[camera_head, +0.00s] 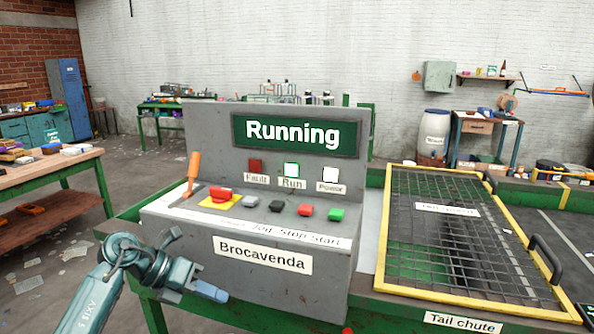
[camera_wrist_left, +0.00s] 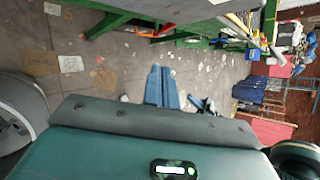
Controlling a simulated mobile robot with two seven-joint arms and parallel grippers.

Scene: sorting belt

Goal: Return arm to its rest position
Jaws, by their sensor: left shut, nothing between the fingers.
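My left gripper (camera_head: 210,292) shows in the head view at the lower left, in front of the grey control console (camera_head: 330,262). It is apart from the console's buttons, below and to the left of them. In the left wrist view its blue fingers (camera_wrist_left: 160,88) are together with nothing between them, above the floor. My left arm (camera_head: 100,290) comes in from the lower left corner. My right gripper is in neither view.
An orange-handled lever (camera_head: 192,172) stands at the console's left. A yellow-framed mesh guard (camera_head: 440,275) lies to the right. A wooden workbench (camera_head: 75,163) stands at the left.

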